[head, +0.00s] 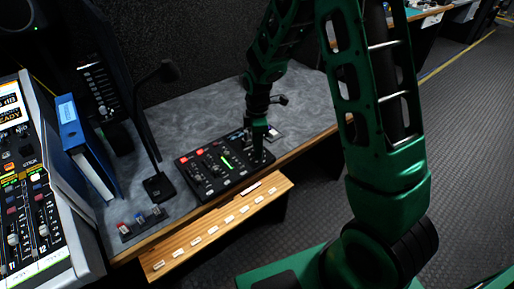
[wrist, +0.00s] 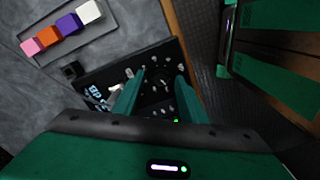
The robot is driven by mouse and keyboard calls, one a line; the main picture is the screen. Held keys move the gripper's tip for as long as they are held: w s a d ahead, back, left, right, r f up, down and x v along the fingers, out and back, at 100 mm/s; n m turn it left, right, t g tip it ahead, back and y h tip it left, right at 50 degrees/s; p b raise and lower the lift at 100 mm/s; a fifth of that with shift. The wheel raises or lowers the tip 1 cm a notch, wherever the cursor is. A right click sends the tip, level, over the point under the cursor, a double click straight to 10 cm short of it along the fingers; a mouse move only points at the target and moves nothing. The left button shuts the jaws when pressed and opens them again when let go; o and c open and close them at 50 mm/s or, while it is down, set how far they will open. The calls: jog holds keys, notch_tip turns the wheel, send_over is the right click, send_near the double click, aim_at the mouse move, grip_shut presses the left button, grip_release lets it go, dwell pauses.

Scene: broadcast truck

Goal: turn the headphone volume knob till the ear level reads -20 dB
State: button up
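A black control panel (head: 190,172) with knobs, red and white keys and a lit green bar lies on the grey desk. It also shows in the wrist view (wrist: 100,72), with several small pale knobs. My gripper (head: 258,157) points down over the panel's right end in the head view. In the wrist view my gripper (wrist: 161,78) has its two green fingers apart, with small knobs visible between and beyond them. I cannot tell which knob is the headphone volume, or whether a finger touches one. No ear level figure is readable.
A gooseneck microphone (head: 158,186) stands left of the panel. A blue binder (head: 72,130) and a mixing console (head: 32,200) are further left. A wooden ledge (head: 215,232) with pale labels runs along the front. A strip of coloured blocks (wrist: 62,27) lies beside the panel.

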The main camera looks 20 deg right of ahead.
jog(key=shift+f, duration=0.45)
grip_shut()
jog(key=shift+d, duration=0.1)
jog(key=shift+m, duration=0.3)
jog(key=m, duration=0.5)
jog(key=shift+w+r, duration=0.1)
jog(key=shift+w, duration=0.05)
jog(key=m, duration=0.6)
jog(key=shift+w, duration=0.1)
dwell(0.3)
